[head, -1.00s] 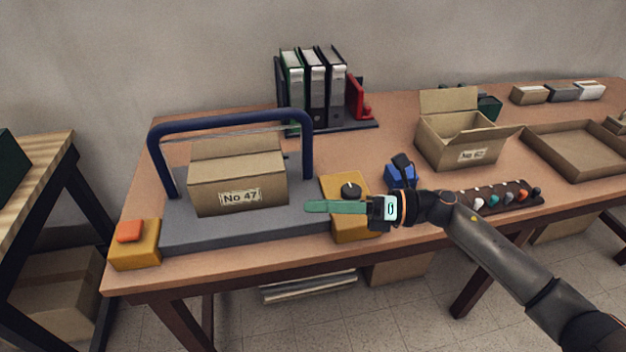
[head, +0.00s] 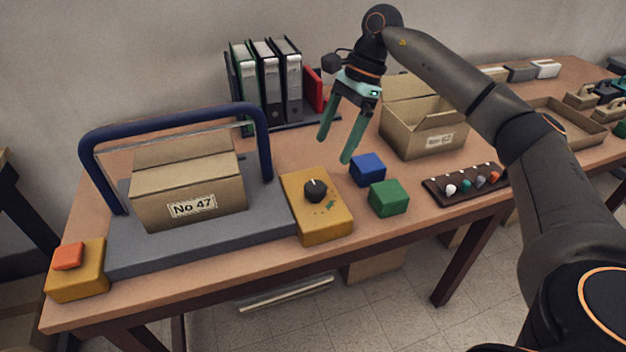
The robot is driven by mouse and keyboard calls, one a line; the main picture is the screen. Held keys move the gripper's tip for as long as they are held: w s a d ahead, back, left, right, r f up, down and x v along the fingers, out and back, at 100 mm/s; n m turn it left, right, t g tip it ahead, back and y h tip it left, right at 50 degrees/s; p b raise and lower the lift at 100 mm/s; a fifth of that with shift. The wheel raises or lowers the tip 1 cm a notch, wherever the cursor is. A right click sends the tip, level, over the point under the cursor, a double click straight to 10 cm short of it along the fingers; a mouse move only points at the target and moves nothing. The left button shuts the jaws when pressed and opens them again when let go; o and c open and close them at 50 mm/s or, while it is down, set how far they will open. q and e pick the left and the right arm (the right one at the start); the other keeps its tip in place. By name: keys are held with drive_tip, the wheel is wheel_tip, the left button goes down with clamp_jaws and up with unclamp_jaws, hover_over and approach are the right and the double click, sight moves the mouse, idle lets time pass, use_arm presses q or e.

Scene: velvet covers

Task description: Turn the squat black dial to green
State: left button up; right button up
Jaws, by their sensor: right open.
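The squat black dial (head: 315,190) sits on top of a yellow box (head: 322,228) at the right end of the grey base. A small pale mark on the dial is toward its far side. My left gripper is not in view.
A blue block (head: 367,169) and a green block (head: 389,197) stand right of the yellow box. A blue-framed machine (head: 178,112) over a carton (head: 188,188) stands left. An open carton (head: 425,140), binders (head: 268,80) and a dark strip of coloured knobs (head: 466,185) are nearby.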

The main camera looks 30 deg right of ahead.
sight(316, 186)
drive_tip(key=x, duration=1)
drive_tip(key=shift+r, duration=0.1)
drive_tip(key=c, duration=1.4)
